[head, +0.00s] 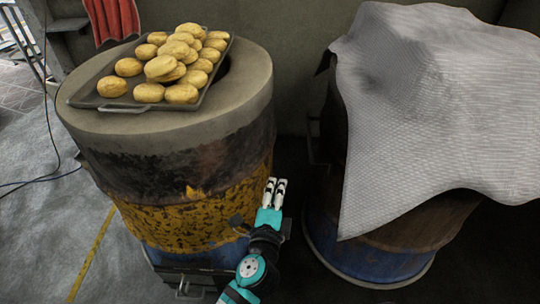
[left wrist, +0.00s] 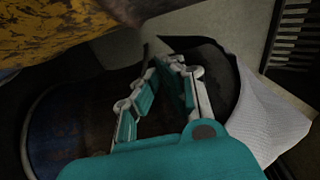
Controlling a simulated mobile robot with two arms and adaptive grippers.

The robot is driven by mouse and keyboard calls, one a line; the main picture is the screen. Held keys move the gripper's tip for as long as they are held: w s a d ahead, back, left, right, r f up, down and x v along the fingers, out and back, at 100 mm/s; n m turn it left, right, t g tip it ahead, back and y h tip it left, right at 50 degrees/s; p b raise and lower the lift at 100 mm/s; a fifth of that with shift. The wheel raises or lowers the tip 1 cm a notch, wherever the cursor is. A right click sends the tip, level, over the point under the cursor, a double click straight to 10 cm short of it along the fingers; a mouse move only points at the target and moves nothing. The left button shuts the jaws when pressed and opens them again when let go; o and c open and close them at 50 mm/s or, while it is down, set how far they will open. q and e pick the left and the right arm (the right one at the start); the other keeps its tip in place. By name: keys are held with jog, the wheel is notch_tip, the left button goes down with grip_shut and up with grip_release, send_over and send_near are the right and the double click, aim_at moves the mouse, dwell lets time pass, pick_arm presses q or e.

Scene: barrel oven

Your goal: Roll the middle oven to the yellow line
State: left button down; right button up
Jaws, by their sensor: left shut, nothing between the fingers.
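A barrel oven (head: 165,165) with a pale round top, a dark band, a worn yellow band and a blue base stands at left centre in the head view. Its yellow side also shows in the left wrist view (left wrist: 70,28). The yellow line (head: 91,256) runs along the floor left of this oven, partly hidden behind it. My left gripper (head: 276,184) is shut and empty beside the oven's right side, in the gap between two ovens. It also shows in the left wrist view (left wrist: 165,62). I cannot tell whether it touches the oven. My right gripper is not in view.
A dark tray (head: 122,107) of several buns (head: 162,68) lies on the oven's top. Another rusty, blue-based oven (head: 385,262) stands at right under a grey cloth (head: 425,105). A wall is behind. Grey floor (head: 40,225) at left is open, with a dark cable.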

pick_arm(q)
jog(key=w+a, duration=0.2)
jog(key=w, duration=0.9)
jog(key=shift+w+b, duration=0.25)
jog(key=shift+b, duration=0.2)
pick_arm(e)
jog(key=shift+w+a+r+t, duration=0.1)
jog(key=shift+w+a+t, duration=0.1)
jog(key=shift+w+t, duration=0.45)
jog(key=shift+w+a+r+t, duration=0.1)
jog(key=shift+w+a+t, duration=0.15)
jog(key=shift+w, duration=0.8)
pick_arm(q)
jog(key=shift+a, duration=0.15)
